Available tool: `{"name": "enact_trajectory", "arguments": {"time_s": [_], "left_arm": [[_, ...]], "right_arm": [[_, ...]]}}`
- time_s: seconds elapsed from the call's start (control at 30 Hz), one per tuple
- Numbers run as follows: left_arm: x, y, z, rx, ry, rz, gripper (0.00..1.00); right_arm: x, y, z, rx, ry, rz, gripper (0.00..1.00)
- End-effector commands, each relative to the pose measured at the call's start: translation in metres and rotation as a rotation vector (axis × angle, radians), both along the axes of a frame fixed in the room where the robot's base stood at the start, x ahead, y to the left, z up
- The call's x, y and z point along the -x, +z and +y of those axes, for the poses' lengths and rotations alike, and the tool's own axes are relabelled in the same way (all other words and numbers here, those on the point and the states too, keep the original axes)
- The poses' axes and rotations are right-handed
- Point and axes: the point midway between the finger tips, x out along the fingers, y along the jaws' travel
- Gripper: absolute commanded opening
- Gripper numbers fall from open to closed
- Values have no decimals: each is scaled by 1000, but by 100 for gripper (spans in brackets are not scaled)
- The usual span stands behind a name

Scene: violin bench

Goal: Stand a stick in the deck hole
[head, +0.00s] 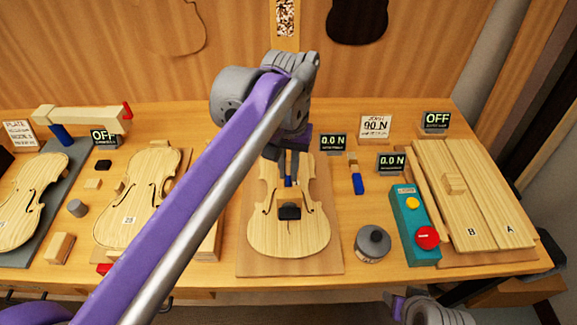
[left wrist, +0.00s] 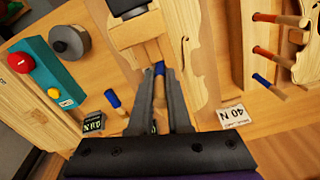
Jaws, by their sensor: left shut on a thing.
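My left gripper (head: 288,172) is over the upper part of the middle violin plate (head: 262,236). Its fingers, seen in the left wrist view (left wrist: 158,92), are shut on a blue-ended stick (left wrist: 159,68), whose blue part also shows in the head view (head: 288,182). A light wooden block (head: 289,225) with a black piece (head: 289,212) on it sits on the plate just in front of the stick. The stick's lower end and the deck hole are not clearly visible. Of my right arm, only a grey and purple end (head: 397,306) shows at the bottom edge.
Another blue-ended stick (head: 357,184) lies right of the plate. A grey round weight (head: 372,243) and a teal button box (head: 409,225) stand farther right. Other violin plates (head: 135,205) lie left. In the left wrist view, red-ended sticks (left wrist: 275,54) are at upper right.

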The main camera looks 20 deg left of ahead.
Motion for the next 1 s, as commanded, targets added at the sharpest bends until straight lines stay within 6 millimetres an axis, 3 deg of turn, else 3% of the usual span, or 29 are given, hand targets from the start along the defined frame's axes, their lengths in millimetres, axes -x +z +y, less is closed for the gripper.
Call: {"name": "enact_trajectory", "arguments": {"time_s": [0.67, 0.7, 0.87, 1.0], "left_arm": [[0, -18, 0, 0, 0, 0, 0], [0, -18, 0, 0, 0, 0, 19], [0, -17, 0, 0, 0, 0, 48], [0, -17, 0, 0, 0, 0, 51]], "right_arm": [[2, -11, 0, 0, 0, 4, 50], [2, -10, 0, 0, 0, 4, 50], [2, -10, 0, 0, 0, 4, 50], [2, -10, 0, 0, 0, 4, 50]]}}
